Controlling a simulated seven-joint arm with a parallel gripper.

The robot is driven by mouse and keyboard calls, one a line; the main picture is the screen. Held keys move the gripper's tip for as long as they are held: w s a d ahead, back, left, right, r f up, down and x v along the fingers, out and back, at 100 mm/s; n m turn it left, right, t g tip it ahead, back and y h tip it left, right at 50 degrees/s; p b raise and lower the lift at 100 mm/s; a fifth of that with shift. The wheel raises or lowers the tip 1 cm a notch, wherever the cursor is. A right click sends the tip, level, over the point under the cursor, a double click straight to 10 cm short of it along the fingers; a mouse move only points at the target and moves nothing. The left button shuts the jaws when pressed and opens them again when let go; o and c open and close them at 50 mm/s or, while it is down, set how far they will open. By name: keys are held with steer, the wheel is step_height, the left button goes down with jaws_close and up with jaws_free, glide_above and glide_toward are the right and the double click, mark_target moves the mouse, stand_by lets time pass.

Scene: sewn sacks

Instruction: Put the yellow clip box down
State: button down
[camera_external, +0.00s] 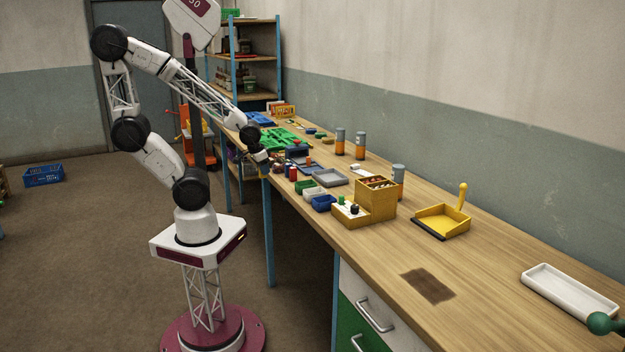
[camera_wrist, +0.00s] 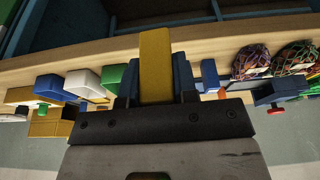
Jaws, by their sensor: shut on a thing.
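The yellow clip box (camera_wrist: 155,62) shows as a plain yellow block in the wrist view. My gripper (camera_wrist: 156,82) is shut on it, with one dark blue finger on each side. In the external view my gripper (camera_external: 262,158) is at the front edge of the workbench, and a small bit of yellow shows just below it. The fingers and the wrist hide the rest of the box. I cannot tell whether the box touches anything beneath it.
The wooden workbench (camera_external: 470,265) has small bins, a grey tray (camera_external: 330,178), a yellow organiser (camera_external: 376,200) and a yellow dustpan (camera_external: 440,222). A white tray (camera_external: 568,291) lies at the near right. Two patterned sacks (camera_wrist: 250,62) show in the wrist view. Bench around the dark patch (camera_external: 427,285) is clear.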

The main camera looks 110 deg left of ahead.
step_height(320, 180, up, 5)
steer(key=shift+w+a+f, duration=0.1)
steer(key=w+a+n, duration=0.1)
steer(key=w+a, duration=0.5)
steer(key=a, duration=0.4)
steer(key=w+a+n+g, duration=0.1)
steer(key=w+a+n, duration=0.1)
steer(key=w+a, duration=0.65)
steer(key=w+a+n, duration=0.1)
steer(key=w+a, duration=0.2)
steer(key=a, duration=0.9)
steer(key=shift+y, duration=0.4)
step_height(320, 180, down, 5)
steer(key=shift+w+a+f, duration=0.1)
steer(key=shift+w+a, duration=0.1)
steer(key=w+a, duration=0.3)
steer(key=a, duration=0.1)
steer(key=w+a+f, duration=0.1)
steer(key=w+a, duration=0.2)
steer(key=w, duration=0.1)
steer(key=w+a, duration=0.3)
steer(key=a, duration=0.1)
steer(key=shift+w+a+f, duration=0.2)
steer(key=shift+w+a, duration=0.1)
steer(key=shift+a, duration=0.05)
steer(key=shift+f, duration=1.75)
